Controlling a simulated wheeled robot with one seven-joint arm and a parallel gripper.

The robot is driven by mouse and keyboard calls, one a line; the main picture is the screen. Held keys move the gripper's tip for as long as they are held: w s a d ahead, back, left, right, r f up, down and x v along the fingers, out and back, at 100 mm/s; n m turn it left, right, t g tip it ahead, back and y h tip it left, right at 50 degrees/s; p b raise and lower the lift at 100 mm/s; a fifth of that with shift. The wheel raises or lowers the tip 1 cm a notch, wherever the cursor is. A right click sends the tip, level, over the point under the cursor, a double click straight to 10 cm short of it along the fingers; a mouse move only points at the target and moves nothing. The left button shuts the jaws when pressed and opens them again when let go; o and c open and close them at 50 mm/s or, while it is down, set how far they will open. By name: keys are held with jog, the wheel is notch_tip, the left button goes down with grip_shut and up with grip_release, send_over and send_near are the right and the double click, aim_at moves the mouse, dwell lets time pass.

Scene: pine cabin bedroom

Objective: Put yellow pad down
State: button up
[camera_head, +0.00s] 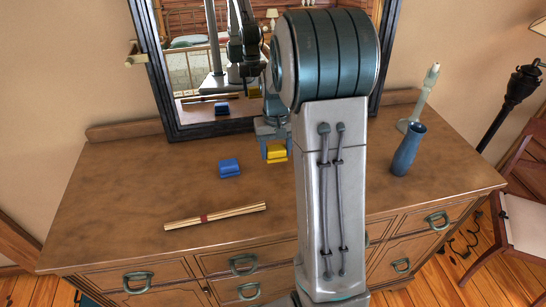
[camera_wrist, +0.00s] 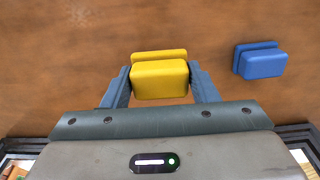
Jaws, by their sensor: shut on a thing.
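The yellow pad (camera_wrist: 160,80) is a small two-tiered block between the fingers of my gripper (camera_wrist: 161,88) in the wrist view. My gripper is shut on it, one finger on each side. In the head view the yellow pad (camera_head: 276,152) shows below my gripper (camera_head: 275,143), left of my arm, over the rear part of the wooden dresser top (camera_head: 130,190). I cannot tell whether the pad touches the dresser top.
A similar blue pad (camera_head: 229,168) lies on the dresser to the left. A bundle of sticks (camera_head: 215,216) lies nearer the front. A blue vase (camera_head: 408,150) and a pale candlestick (camera_head: 420,98) stand right. A framed mirror (camera_head: 150,65) stands behind.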

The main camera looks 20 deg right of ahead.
aim_at(274, 169)
jog(key=shift+w+a+f, duration=0.15)
jog(key=shift+a+f, duration=0.05)
jog(key=shift+a, duration=0.1)
jog(key=shift+f, duration=0.3)
jog(key=shift+f+p, duration=0.35)
jog(key=shift+f, duration=1.5)
jog(key=o, duration=1.1)
